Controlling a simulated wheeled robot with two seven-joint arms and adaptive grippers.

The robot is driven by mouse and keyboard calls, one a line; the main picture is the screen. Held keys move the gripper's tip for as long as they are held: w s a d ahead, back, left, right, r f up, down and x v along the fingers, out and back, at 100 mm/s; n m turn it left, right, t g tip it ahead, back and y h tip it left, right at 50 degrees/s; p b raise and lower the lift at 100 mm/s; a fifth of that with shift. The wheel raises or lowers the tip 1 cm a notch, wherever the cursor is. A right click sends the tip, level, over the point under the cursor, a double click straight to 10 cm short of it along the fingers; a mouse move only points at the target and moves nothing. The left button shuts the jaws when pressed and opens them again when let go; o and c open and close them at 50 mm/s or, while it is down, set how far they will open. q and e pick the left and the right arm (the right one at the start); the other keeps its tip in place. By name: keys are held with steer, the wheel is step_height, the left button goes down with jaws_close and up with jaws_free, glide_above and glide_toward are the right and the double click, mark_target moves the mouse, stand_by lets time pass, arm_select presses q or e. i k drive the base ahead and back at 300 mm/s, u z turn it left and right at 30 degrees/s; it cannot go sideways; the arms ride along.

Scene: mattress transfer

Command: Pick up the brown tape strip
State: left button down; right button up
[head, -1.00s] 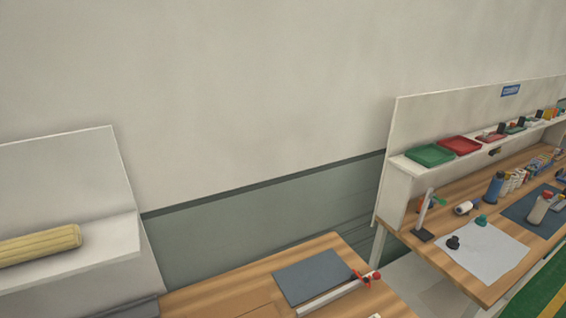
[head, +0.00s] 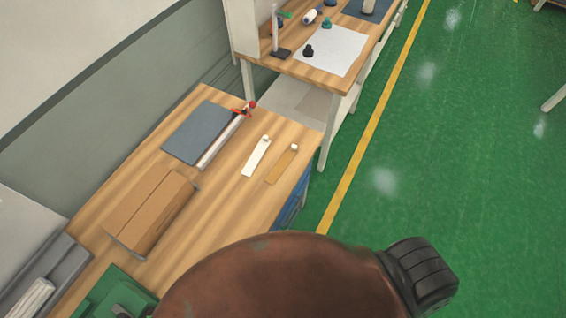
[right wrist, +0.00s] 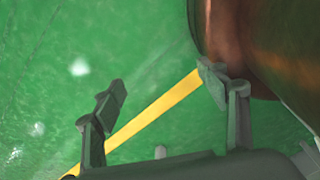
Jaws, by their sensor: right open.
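The brown tape strip (head: 281,167) lies flat on the wooden table (head: 224,208), near its right edge, with a small pale round piece at its far end. A similar white strip (head: 256,157) lies just to its left, apart from it. My right gripper (right wrist: 165,80) shows only in the right wrist view. Its two fingers are spread, with nothing between them, over green floor. The tape strip is not in that view. My left gripper is in neither current view.
A brown box (head: 150,211), a dark grey mat (head: 203,132) and a metal bar with a red end (head: 222,143) lie on the same table. A second workbench (head: 317,70) stands beyond. Green floor (head: 440,150) with a yellow line (head: 379,115) is open at the right.

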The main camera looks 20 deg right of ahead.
mark_target(284, 162)
steer(key=u, duration=0.1)
steer(key=k, duration=1.05)
steer(key=z, duration=0.8)
steer(key=i, duration=1.25)
steer(key=u, duration=0.7)
